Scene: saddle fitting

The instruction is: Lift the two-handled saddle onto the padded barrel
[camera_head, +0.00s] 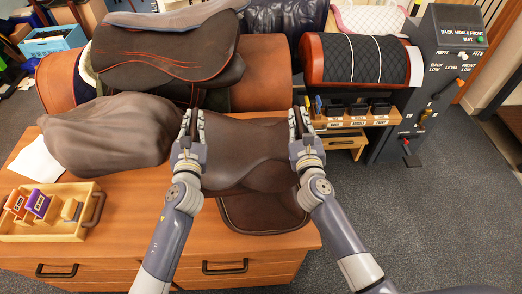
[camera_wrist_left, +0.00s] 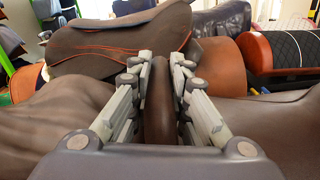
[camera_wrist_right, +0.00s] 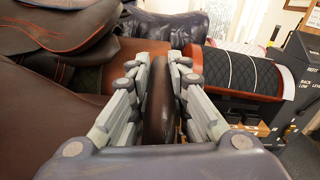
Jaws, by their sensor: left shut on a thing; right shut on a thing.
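The brown leather saddle (camera_head: 247,150) is between my two arms above the wooden bench, with its flap hanging down toward the front edge. My left gripper (camera_head: 192,118) is shut on the saddle's left handle, a dark upright loop that shows between the fingers in the left wrist view (camera_wrist_left: 158,100). My right gripper (camera_head: 299,118) is shut on the right handle, which shows in the right wrist view (camera_wrist_right: 159,105). The padded barrel (camera_head: 358,60), with black quilting, white lines and red-brown ends, is behind and to the right of the saddle.
Another saddle (camera_head: 165,50) sits on a brown barrel (camera_head: 262,75) at the back left. A brown covered shape (camera_head: 110,135) and a wooden tray (camera_head: 50,228) are on the bench (camera_head: 150,215) at left.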

